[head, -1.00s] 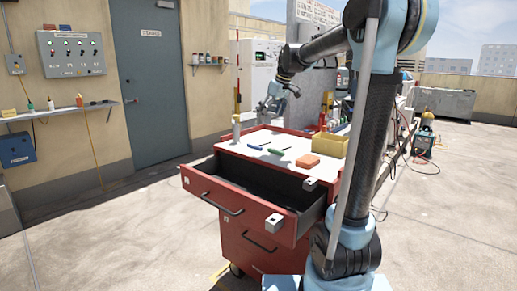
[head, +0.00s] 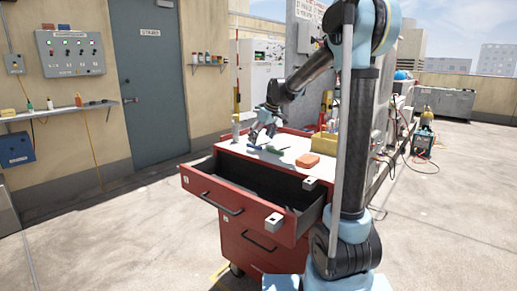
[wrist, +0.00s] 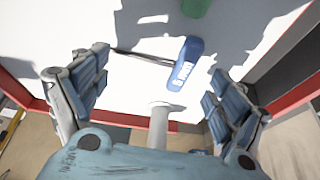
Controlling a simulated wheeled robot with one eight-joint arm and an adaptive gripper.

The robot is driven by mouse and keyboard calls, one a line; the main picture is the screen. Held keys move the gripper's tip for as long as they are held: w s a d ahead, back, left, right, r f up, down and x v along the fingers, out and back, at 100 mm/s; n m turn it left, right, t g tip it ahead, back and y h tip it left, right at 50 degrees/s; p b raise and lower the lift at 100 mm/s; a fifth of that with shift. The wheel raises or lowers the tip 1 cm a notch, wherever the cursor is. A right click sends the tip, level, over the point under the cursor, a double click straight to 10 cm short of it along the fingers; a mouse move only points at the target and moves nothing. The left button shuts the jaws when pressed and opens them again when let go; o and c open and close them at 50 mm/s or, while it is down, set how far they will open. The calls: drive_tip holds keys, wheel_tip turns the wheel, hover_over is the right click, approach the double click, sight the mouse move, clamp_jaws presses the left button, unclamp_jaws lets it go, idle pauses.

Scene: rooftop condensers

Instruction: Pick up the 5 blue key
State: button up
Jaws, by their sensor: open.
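The blue key (wrist: 186,62) lies on the white cart top in the wrist view. It has a blue handle with white lettering, too blurred to read surely, and a thin dark shaft pointing left. In the head view, a blue piece (head: 254,147) shows on the cart top just below my gripper (head: 262,132). In the wrist view, my gripper (wrist: 158,75) is open and empty, with one finger on each side of the picture and the key between and beyond them. The gap to the key is hard to judge.
A green object (wrist: 196,6) lies beyond the key. A pale cylinder (wrist: 158,128) stands up between the fingers near the cart's red edge. An orange block (head: 308,160) and a yellow bin (head: 326,144) sit farther right on the cart. The top drawer (head: 240,207) is open.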

drive_tip(key=shift+x, duration=1.1)
drive_tip(key=shift+s, duration=0.1)
drive_tip(key=c, duration=1.7)
drive_tip(key=shift+c, duration=0.8)
drive_tip(key=shift+d, duration=0.15)
clamp_jaws()
